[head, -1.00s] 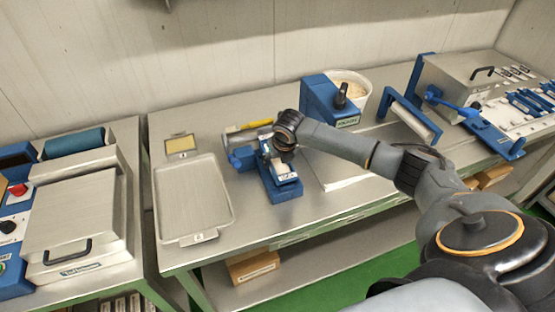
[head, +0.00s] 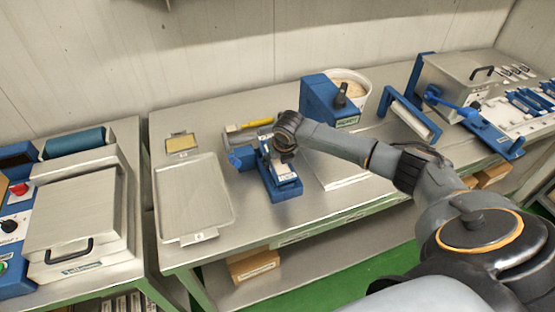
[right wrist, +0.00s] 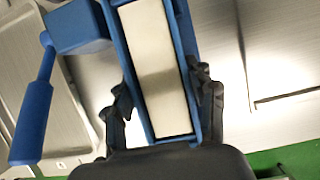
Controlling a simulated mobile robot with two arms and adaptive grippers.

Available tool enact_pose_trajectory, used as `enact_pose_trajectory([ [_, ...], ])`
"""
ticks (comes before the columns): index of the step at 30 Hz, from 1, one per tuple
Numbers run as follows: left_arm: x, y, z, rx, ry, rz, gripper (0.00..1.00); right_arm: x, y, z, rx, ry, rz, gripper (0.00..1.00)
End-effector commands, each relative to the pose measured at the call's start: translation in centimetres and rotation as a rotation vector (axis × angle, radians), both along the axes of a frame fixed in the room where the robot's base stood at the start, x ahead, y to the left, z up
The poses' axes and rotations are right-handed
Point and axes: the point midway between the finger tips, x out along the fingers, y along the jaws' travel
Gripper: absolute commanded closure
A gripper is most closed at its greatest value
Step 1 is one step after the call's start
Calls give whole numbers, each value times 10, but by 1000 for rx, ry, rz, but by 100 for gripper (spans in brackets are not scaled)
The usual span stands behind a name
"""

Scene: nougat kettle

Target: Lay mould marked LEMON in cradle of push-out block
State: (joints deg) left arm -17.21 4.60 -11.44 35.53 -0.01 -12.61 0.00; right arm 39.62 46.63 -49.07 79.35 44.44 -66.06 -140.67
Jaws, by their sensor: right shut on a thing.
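The blue push-out block (head: 288,194) stands on the steel table, with its blue lever (head: 240,158) at its left; the lever also shows in the right wrist view (right wrist: 33,120). The mould (head: 284,171), a long blue channel with a pale bar (right wrist: 155,70) along it, is over the block and roughly in line with it. My right gripper (head: 279,158) is shut on the mould, one dark finger on each side in the right wrist view (right wrist: 162,95). I cannot tell whether the mould touches the cradle, and its marking is too small to read. My left gripper is out of view.
A steel tray (head: 194,200) lies to the left, with a small framed plate (head: 181,143) behind it. A yellow-handled tool (head: 256,124) lies behind the block. A blue stand (head: 330,102) and a white tub (head: 362,92) are at the back right.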

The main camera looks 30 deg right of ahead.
Motion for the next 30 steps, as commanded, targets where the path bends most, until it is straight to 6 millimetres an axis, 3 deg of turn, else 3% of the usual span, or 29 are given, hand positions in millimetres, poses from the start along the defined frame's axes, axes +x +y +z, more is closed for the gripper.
enact_pose_trajectory([
  [30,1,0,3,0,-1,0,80,1,0,-6,0,-3,0,88],
])
